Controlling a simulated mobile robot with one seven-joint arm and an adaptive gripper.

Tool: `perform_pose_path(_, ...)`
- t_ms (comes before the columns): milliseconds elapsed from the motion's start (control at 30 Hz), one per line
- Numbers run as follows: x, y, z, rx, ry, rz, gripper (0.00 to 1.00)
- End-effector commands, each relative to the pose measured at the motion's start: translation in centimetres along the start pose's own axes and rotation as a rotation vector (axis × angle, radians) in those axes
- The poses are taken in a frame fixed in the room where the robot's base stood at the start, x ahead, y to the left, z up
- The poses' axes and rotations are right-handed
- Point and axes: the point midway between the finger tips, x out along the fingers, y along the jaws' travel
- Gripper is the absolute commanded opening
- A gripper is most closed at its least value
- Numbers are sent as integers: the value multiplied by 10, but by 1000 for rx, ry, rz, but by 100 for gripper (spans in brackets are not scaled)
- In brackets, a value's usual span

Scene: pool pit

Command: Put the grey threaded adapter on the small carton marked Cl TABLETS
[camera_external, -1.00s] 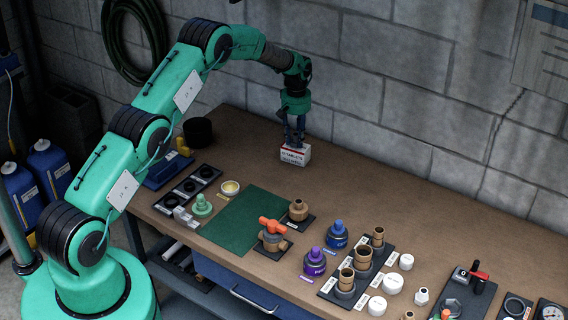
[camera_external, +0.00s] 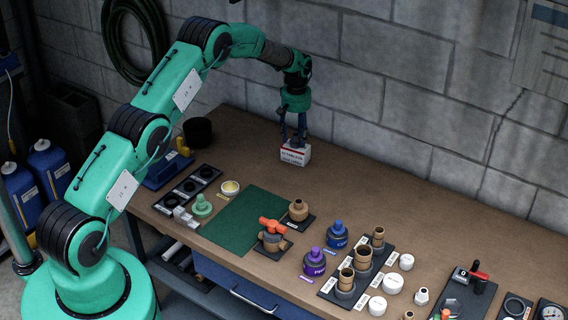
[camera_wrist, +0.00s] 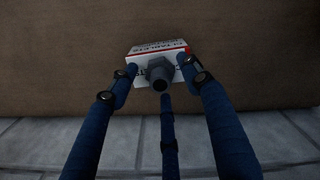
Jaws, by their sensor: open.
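The small white carton with red trim, marked Cl TABLETS (camera_external: 295,155), stands on the bench near the back wall. It also shows in the wrist view (camera_wrist: 146,51). The grey threaded adapter (camera_wrist: 160,73) appears to rest on the carton's top, with its narrow end towards the wrist camera. In the external view the adapter is hard to make out between the fingers. My gripper (camera_external: 294,138) is open just above the carton. Its three blue fingers (camera_wrist: 160,88) stand spread around the adapter, and I see gaps between them and it.
A black round pot (camera_external: 198,132) stands to the left at the wall. A green mat (camera_external: 243,220), an orange-handled valve (camera_external: 272,234) and several fittings lie nearer the front. The bench right of the carton is clear, and the block wall is close behind.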

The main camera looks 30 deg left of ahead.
Motion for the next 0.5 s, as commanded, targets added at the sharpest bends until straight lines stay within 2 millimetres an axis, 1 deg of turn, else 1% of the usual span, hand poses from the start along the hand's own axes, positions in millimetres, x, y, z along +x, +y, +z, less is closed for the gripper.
perform_pose_path(167,-22,0,0,0,1,1,48)
perform_pose_path(500,-78,0,0,0,1,1,48)
